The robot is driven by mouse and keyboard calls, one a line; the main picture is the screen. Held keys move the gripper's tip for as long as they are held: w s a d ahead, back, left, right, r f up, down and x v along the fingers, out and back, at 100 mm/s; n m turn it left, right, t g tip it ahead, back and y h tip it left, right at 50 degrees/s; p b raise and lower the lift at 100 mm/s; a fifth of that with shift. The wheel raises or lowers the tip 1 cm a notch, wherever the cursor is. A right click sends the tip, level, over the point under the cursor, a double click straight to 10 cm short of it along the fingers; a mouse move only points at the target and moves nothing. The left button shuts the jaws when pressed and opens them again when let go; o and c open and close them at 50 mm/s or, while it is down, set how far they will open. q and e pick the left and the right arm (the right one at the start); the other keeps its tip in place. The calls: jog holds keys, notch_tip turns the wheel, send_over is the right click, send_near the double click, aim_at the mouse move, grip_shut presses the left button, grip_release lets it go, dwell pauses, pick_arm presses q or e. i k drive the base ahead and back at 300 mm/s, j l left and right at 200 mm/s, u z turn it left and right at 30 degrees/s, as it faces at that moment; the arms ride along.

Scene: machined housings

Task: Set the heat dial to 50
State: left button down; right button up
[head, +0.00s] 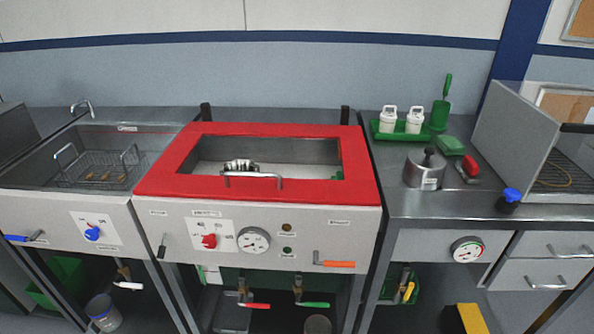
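A round white dial with a dark pointer (254,240) is on the front panel of the middle red-topped unit. Its numbers are too small to read. Left of it, a red knob (209,241) sits on a white plate with small markings I cannot read for sure. Another round dial with red and green on its face (467,249) is on the right-hand counter's front. A blue knob (92,233) is on the left unit. I cannot tell which of these is the heat dial. Neither gripper is in view.
The middle unit has a red lid frame (160,183) with a metal handle (251,180) over a basin. An orange-handled lever (335,263) projects low at its right. Red and green valve handles hang below. A metal pot (424,171) and green tray (383,134) stand on the right counter.

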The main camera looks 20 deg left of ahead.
aim_at(209, 243)
jog(key=u, duration=1.2)
